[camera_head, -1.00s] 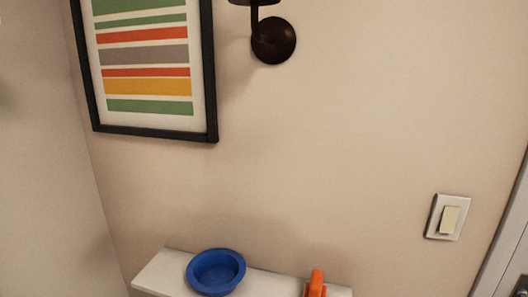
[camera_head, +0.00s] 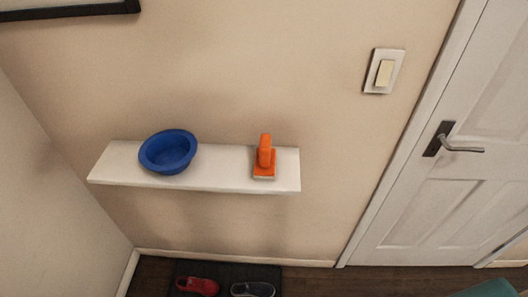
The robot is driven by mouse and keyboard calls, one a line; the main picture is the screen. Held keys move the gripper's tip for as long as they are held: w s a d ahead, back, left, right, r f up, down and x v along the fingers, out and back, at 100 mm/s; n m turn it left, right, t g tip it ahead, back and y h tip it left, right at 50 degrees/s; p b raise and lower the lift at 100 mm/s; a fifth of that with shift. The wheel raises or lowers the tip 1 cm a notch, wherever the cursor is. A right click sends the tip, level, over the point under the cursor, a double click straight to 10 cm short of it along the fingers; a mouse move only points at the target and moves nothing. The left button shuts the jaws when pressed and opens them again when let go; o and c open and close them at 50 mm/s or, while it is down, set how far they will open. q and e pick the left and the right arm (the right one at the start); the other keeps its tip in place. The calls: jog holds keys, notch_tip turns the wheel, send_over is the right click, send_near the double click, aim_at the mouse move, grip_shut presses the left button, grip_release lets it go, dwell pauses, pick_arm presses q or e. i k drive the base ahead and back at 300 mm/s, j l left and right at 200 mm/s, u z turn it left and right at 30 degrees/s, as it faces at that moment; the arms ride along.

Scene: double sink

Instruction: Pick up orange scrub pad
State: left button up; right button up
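The orange scrub pad (camera_head: 265,157) stands on the right part of a white wall shelf (camera_head: 222,175) in the head view. It has an upright orange handle and an orange base with a pale underside. Nothing touches it, and a gap of bare shelf separates it from the blue bowl. Neither of my grippers shows in the view.
A blue bowl (camera_head: 168,152) sits on the shelf's left part. Below, a dark mat (camera_head: 222,271) with a red shoe (camera_head: 197,286) and a dark shoe (camera_head: 253,289) lies on the floor. A white door (camera_head: 440,190) is at right. A teal object (camera_head: 490,289) shows at bottom right.

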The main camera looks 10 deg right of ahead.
aim_at(265, 160)
jog(key=j+z, duration=0.2)
jog(key=j, duration=0.25)
jog(key=k+j+z, duration=0.2)
jog(key=j, duration=0.2)
jog(key=k+j+z, duration=0.2)
jog(key=j, duration=0.2)
jog(key=i, duration=0.1)
